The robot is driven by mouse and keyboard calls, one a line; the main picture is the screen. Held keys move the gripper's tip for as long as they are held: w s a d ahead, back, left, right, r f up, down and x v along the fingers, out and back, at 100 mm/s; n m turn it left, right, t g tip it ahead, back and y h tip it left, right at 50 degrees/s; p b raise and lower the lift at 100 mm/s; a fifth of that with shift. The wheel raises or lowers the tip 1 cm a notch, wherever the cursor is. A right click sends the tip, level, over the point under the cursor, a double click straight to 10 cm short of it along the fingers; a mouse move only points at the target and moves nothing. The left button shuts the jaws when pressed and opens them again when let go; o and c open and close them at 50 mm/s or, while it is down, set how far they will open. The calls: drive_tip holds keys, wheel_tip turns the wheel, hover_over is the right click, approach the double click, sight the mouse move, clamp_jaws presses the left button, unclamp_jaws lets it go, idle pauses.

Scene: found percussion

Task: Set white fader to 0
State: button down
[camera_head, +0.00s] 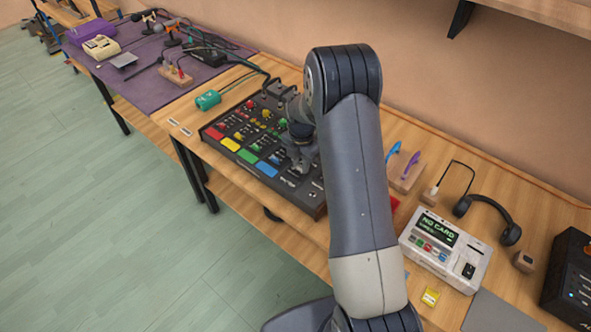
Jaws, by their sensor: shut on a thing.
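The black control console (206,134) lies on the wooden workbench, with coloured knobs on its far part, rows of faders and a front row of large red, yellow, green and blue pads. My gripper (301,166) is down at the right part of the console, seen from above and behind. It is shut on a small control there, at the place of the white fader. The jaws and my arm hide the fader and its scale, so its setting cannot be read. My arm also covers the console's far right part.
To the right are a wooden block with blue and purple handles (405,170), a white card reader (445,248) reading "NO CARD", headphones (490,212) and a black box (572,275). A purple mat (150,82) covers the far bench.

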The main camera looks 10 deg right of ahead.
drive_tip(key=shift+w+d, duration=0.8)
drive_tip(key=shift+d, duration=0.3)
drive_tip(key=c, duration=1.2)
unclamp_jaws()
wheel_tip(320, 180, up, 11)
drive_tip(key=b, duration=0.2)
drive_tip(key=shift+f, duration=0.2)
wheel_tip(320, 180, down, 10)
drive_tip(key=shift+r+p, duration=0.1)
drive_tip(key=shift+p, duration=0.7)
drive_tip(key=a, duration=0.1)
drive_tip(key=s+p, duration=0.1)
drive_tip(key=s+a, duration=0.1)
drive_tip(key=shift+a+f+p, duration=0.25)
drive_tip(key=shift+a+p, duration=0.05)
drive_tip(key=shift+s+a+f, duration=0.15)
drive_tip(key=shift+s+a, duration=0.15)
drive_tip(key=shift+a, duration=0.2)
